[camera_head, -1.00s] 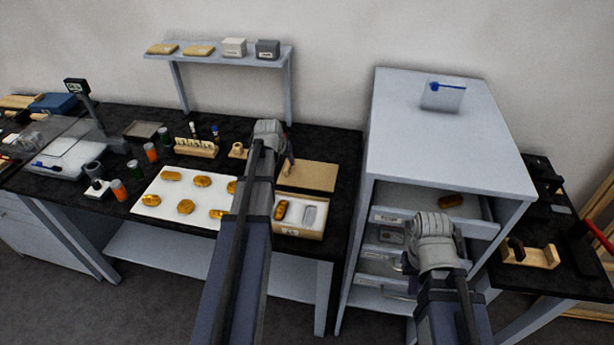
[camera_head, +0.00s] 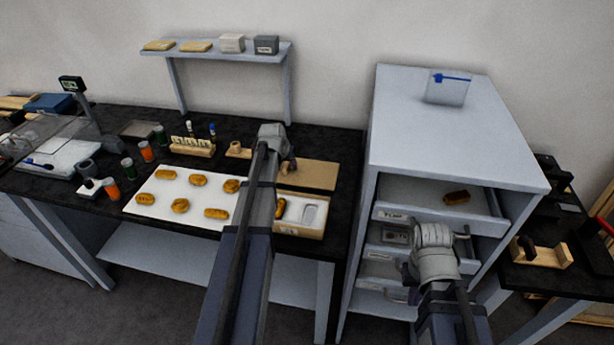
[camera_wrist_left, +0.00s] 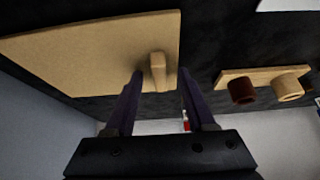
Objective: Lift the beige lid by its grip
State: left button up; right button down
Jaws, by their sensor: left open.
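The flat beige lid (camera_head: 310,175) lies on the black tabletop, behind the open beige box (camera_head: 312,230). The left wrist view shows the lid (camera_wrist_left: 95,50) with its small block-shaped grip (camera_wrist_left: 158,72) near one edge. My left gripper (camera_wrist_left: 161,78) is open, with its fingertips on either side of the grip in that view; contact cannot be told. In the head view my left gripper (camera_head: 288,167) is at the lid's left side and its arm hides part of the box. My right gripper (camera_head: 436,268) is in front of the drawer cabinet; its jaw opening is unclear.
A white board (camera_head: 165,211) with several golden pieces lies left of the box. A wooden holder (camera_wrist_left: 262,78) with two round cups is near the lid. The grey cabinet (camera_head: 450,135) stands to the right, its top drawer (camera_head: 415,195) pulled out holding a brown piece.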

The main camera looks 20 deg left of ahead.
pick_arm(q)
grip_shut()
dwell(0.4)
jog(key=shift+r, duration=0.15)
notch_tip(320, 180, up, 16)
jog(key=p, duration=1.6)
jog(key=shift+f, duration=0.2)
